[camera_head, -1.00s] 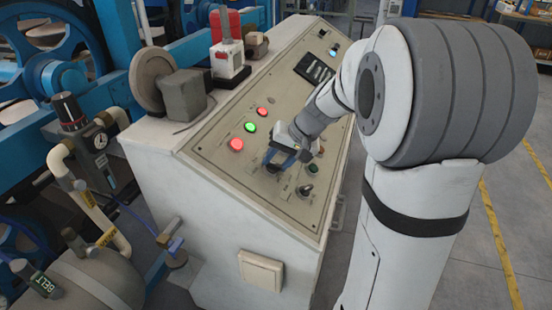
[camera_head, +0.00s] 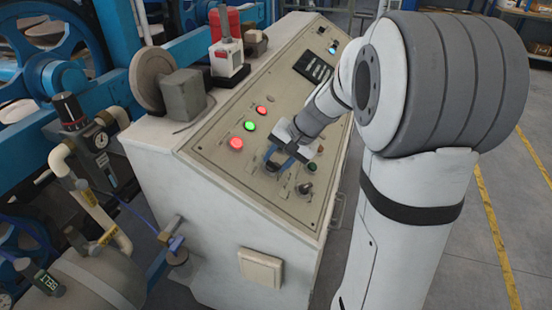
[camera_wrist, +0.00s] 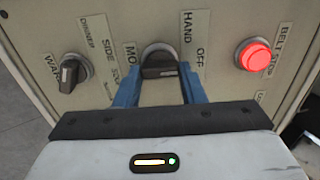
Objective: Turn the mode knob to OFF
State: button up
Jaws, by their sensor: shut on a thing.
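The mode knob (camera_wrist: 159,66) is a dark rotary knob in the middle of the wrist view. It sits between labels reading "MO…" on its left and "HAND" and "OFF" (camera_wrist: 200,57) on its right. My gripper (camera_wrist: 160,82) has its two blue fingers on either side of the knob and is shut on it. In the head view my gripper (camera_head: 272,165) is down at the sloped control panel (camera_head: 220,150), and its fingers and wrist hide most of the knob there. I cannot tell exactly which label the knob points at.
A dark knob (camera_wrist: 70,74) labelled "WAR…" is on the left in the wrist view. A lit red "BELT STOP" button (camera_wrist: 254,55) is on the right. In the head view, red (camera_head: 237,143) and green (camera_head: 250,126) lights are close left of my gripper.

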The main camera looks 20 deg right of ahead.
jog(key=shift+r, duration=0.15)
jog(key=o, duration=1)
jog(key=v, duration=0.7)
jog(key=shift+s+d+r, duration=0.1)
jog(key=shift+d+r, duration=0.05)
jog(key=shift+r, duration=0.15)
jog(key=s+a+f+n+h, duration=0.1)
jog(key=s+n, duration=0.1)
jog(key=s, duration=0.4)
jog(key=s+a+f+n+h, duration=0.1)
jog(key=s+f+n+h, duration=0.1)
jog(key=s, duration=0.5)
jog(key=s+a+f+n+h, duration=0.1)
jog(key=s+a+n+h, duration=0.1)
jog(key=s, duration=0.4)
jog(key=shift+s+f+n+g, duration=0.2)
jog(key=shift+f+n+g, duration=0.15)
jog(key=shift+n+g, duration=0.05)
